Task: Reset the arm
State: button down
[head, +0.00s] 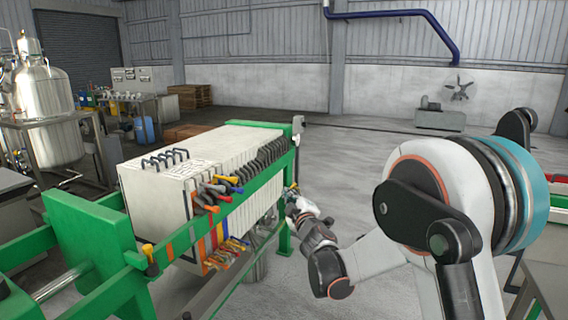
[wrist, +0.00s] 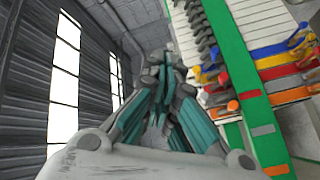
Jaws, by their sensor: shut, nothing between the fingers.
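My arm reaches forward from the right side of the head view. My gripper (head: 292,192) is at the far end of it, close to the right side of a green-framed filter press (head: 160,195). In the wrist view my gripper (wrist: 168,62) has its fingers together with nothing between them. The press's green rail (wrist: 238,70) runs along the right of that view, beside the fingers. Whether the fingers touch the press I cannot tell.
Coloured handles (head: 218,190) stick out along the press's near side. A steel tank (head: 45,105) stands at the back left. A grey bench (head: 545,285) edges the lower right. Open concrete floor (head: 350,160) lies beyond the press and my arm.

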jog(key=s+d+r+m+g+h, duration=0.25)
jog(key=s+d+r+m, duration=0.2)
jog(key=s+d, duration=0.35)
jog(key=s+d+r+m+g+h, duration=0.1)
jog(key=s+d+r+m+h, duration=0.3)
jog(key=s+d, duration=0.45)
jog(key=s+f+m+g, duration=0.2)
jog(key=s+f, duration=0.2)
jog(key=s, duration=0.6)
jog(key=s+d+f+m+g+y, duration=0.1)
jog(key=s+f+m+g, duration=0.1)
jog(key=s, duration=0.8)
jog(key=s+f+m+g+y, duration=0.1)
jog(key=s+f, duration=0.4)
jog(key=s, duration=0.6)
jog(key=shift+d+f+m+g, duration=0.15)
jog(key=shift+f+m+g, duration=0.3)
jog(key=shift+g, duration=0.7)
jog(key=shift+r, duration=0.1)
